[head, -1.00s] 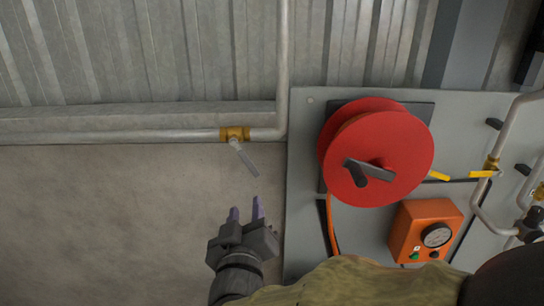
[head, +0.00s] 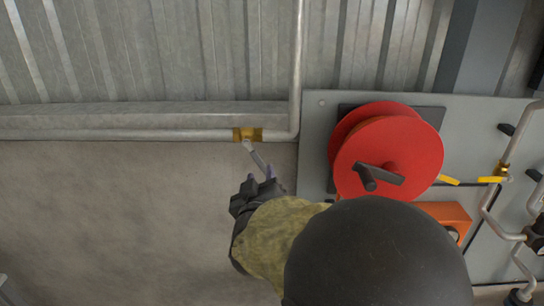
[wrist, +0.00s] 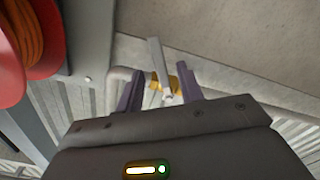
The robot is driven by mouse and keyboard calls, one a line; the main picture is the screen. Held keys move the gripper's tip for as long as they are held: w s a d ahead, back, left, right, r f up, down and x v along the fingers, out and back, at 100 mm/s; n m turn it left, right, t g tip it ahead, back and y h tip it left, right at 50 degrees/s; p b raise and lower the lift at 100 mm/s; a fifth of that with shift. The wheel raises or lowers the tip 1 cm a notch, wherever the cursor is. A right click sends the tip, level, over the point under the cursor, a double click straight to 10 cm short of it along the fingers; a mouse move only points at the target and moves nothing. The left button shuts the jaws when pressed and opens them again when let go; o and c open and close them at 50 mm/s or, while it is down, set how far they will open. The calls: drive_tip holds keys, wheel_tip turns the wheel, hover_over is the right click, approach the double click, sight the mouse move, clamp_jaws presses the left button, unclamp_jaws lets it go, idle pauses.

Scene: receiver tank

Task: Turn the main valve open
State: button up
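The main valve is a brass body (head: 247,134) on the horizontal grey pipe. Its grey lever (head: 255,157) points down and to the right, at an angle to the pipe. My gripper (head: 262,175) is at the lever's lower end in the head view, partly hidden by my arm. In the wrist view, my gripper (wrist: 159,68) has its two purple fingers spread. The lever (wrist: 158,58) shows between them, with a gap visible on each side. The brass body (wrist: 158,84) also shows between the fingers. I cannot tell how deep the lever sits between them.
A red hose reel (head: 388,158) with a black crank stands on a grey panel (head: 315,150) to the right. An orange box (head: 447,214) is below it, partly hidden by my arm. Yellow-handled pipework (head: 503,170) is at far right. The floor left of the valve is clear.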

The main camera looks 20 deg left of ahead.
sight(261, 166)
drive_tip(key=p+x, duration=0.1)
drive_tip(key=x, duration=0.4)
drive_tip(key=shift+w, duration=0.45)
drive_tip(key=shift+d, duration=0.1)
drive_tip(key=shift+s, duration=0.15)
clamp_jaws()
